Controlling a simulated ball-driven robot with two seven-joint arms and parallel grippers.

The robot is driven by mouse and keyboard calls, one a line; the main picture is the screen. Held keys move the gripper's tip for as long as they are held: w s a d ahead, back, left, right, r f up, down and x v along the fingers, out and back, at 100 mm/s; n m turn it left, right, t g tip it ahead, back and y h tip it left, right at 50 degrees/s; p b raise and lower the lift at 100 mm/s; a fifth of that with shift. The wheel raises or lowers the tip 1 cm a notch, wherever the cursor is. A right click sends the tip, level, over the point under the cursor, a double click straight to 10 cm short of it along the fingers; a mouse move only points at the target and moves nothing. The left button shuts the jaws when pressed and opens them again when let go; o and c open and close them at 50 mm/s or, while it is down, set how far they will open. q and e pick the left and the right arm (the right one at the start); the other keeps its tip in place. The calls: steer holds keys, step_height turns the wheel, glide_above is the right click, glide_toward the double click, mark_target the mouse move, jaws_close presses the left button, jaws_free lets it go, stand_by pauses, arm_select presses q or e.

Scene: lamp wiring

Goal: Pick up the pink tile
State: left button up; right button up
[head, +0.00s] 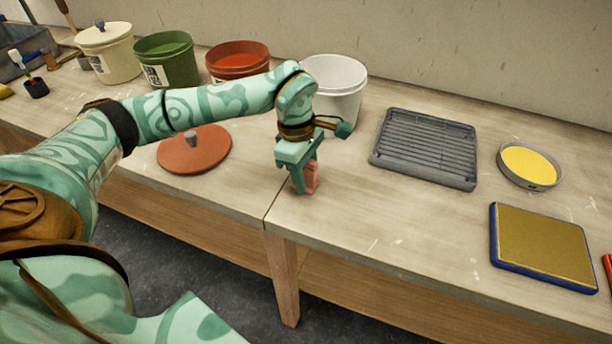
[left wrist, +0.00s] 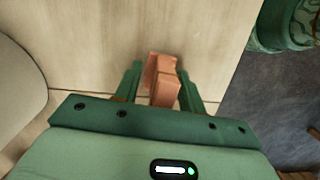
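The pink tile (head: 312,178) is a small salmon-pink block at the front of the bench, close to the seam above the wooden leg. My left gripper (head: 303,186) is right over it, pointing down, and its fingers partly hide the tile in the head view. In the left wrist view the tile (left wrist: 163,80) lies between the two fingers of the gripper (left wrist: 160,80). The fingers are apart, with a narrow strip of bench showing between the left finger and the tile. The right finger looks close to the tile; contact is unclear. My right gripper is not in view.
A white bucket (head: 335,88) stands behind the gripper. A red-brown lid (head: 195,152) lies to the left, a grey ribbed tray (head: 426,148) to the right. A yellow round dish (head: 529,165) and a blue-edged gold pad (head: 543,247) are farther right. The front edge is close.

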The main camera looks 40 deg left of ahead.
arm_select(q)
steer(key=shift+r, duration=0.1)
jaws_close()
steer(key=shift+r, duration=0.1)
